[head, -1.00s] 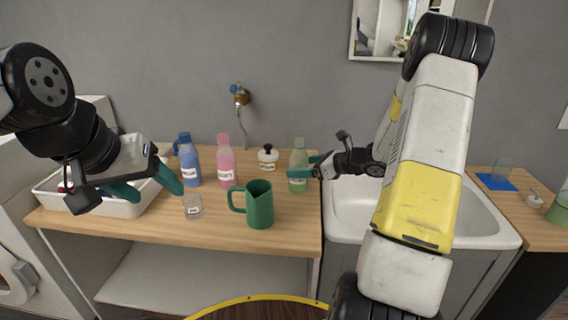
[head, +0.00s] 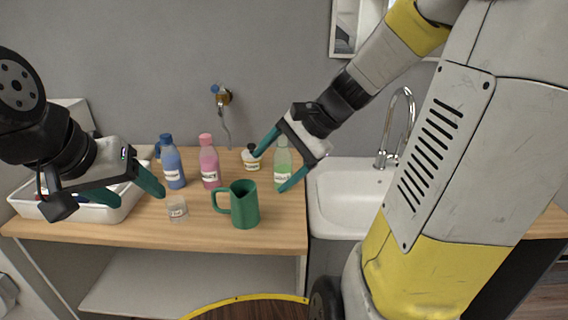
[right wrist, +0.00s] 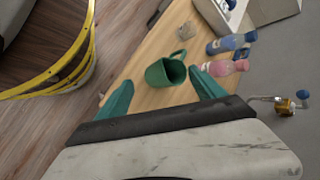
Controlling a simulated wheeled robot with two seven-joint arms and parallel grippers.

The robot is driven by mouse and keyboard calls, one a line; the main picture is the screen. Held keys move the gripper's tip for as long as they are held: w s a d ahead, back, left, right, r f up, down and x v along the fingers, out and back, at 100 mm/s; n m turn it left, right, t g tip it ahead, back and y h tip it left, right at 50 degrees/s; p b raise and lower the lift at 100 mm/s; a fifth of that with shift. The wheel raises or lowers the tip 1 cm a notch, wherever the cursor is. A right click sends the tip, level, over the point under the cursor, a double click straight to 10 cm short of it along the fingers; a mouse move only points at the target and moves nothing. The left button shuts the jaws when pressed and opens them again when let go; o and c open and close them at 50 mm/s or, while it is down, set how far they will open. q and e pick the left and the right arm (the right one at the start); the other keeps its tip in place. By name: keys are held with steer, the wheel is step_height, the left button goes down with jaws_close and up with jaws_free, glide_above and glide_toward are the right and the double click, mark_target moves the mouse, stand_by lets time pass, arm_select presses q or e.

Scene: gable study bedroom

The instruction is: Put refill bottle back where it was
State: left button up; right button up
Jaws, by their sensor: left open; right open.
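A green translucent bottle (head: 282,172), a pink bottle (head: 209,165) and a blue bottle (head: 173,167) stand upright on the wooden counter; I cannot read which label says refill. My right gripper (head: 270,172) is open. In the head view its fingers overlap the area just around the green bottle. In the right wrist view, nothing is held between its fingers (right wrist: 160,78), the pink bottle (right wrist: 222,68) and blue bottle (right wrist: 228,43) lie beyond, and the green bottle is not visible. My left gripper (head: 138,196) is open and empty above the white tray's right side.
A green jug (head: 244,205) stands at the counter's front, with a small clear labelled glass (head: 177,212) to its left. A small black-capped jar (head: 250,161) is behind. A white tray (head: 85,213) is at left, a sink (head: 340,200) at right. A wall tap (head: 222,97) is above.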

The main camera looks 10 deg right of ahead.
steer(key=s+d+r+n+t+h, duration=0.2)
steer(key=s+r+n+h, duration=0.2)
steer(key=s+n, duration=0.6)
steer(key=shift+r+n+t+h, duration=0.25)
steer(key=shift+n+t+h, duration=0.15)
steer(key=shift+n, duration=0.2)
